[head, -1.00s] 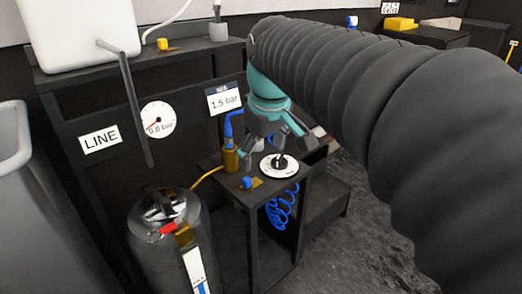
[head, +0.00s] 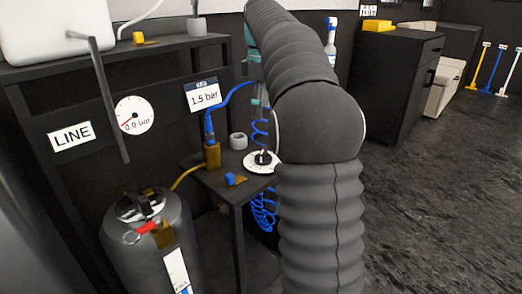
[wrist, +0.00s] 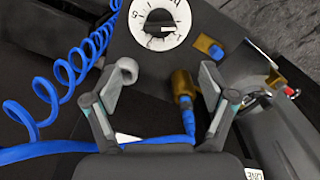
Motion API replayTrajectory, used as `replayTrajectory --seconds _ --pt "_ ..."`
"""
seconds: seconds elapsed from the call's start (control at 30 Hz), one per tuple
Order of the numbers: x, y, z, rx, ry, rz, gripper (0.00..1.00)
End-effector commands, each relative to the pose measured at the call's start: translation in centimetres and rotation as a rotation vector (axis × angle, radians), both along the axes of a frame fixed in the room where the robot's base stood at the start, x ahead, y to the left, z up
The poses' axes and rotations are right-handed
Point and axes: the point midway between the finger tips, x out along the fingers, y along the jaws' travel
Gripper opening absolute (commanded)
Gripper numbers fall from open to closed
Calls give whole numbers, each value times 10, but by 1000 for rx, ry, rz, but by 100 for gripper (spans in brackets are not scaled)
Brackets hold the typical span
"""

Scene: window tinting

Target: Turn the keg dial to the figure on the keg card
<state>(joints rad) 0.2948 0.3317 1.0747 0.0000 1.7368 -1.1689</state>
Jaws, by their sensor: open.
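The keg dial (head: 262,161) is a white round disc with a black knob, on top of a dark stand; it also shows at the top of the wrist view (wrist: 143,33). Its figures are too small to read surely. The keg card (head: 204,95) reads 1.5 bar. The round gauge (head: 134,116) reads 0.0 bar. My gripper (wrist: 160,92) is open and empty, with the dial beyond its fingertips and not between them. In the head view it is mostly hidden behind my arm.
A brass fitting (head: 212,155) with a blue hose stands beside the dial, near a small blue-handled valve (head: 231,179) and a grey ring (head: 238,141). A coiled blue hose (wrist: 40,110) runs close to my gripper. The steel keg (head: 150,240) stands at left. Open floor lies at right.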

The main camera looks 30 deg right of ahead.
Motion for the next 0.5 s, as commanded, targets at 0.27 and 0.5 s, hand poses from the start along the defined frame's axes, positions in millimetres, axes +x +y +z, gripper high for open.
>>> replayTrajectory --seconds 0.27,0.5 --pt "-1 0 -54 1 2 -2 83" --pt "-1 0 -95 0 0 -2 83"
